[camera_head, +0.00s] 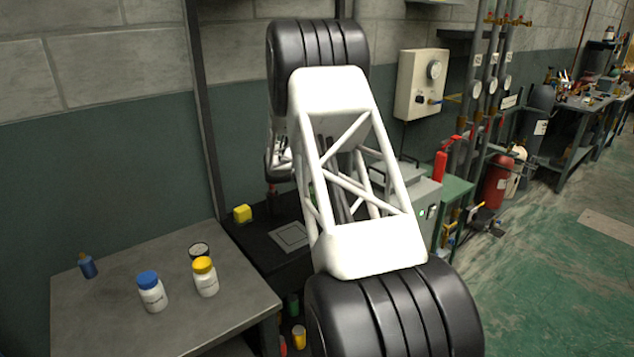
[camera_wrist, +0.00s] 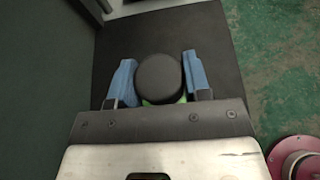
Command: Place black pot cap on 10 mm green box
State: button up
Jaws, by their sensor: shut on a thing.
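The black pot cap (camera_wrist: 159,78) is round and lies between the blue fingers of my gripper (camera_wrist: 156,80) in the wrist view. My gripper is shut on it, one finger on each side. A bright green edge (camera_wrist: 166,101), which looks like part of the green box, shows just under the cap's near side. Most of that green thing is hidden by the cap, and I cannot tell whether the two touch. In the head view my arm hides the cap and most of my gripper.
A dark bench (camera_head: 262,243) carries a yellow block (camera_head: 242,213). A grey table (camera_head: 105,318) at left holds a blue-capped bottle (camera_head: 152,292), a yellow-capped bottle (camera_head: 205,277) and a small blue bottle (camera_head: 88,266). A magenta round object (camera_wrist: 296,158) is at the wrist view's lower right.

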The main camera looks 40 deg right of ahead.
jog(key=shift+f, duration=1.75)
jog(key=shift+f, duration=0.1)
jog(key=o, duration=0.9)
jog(key=v, duration=1.2)
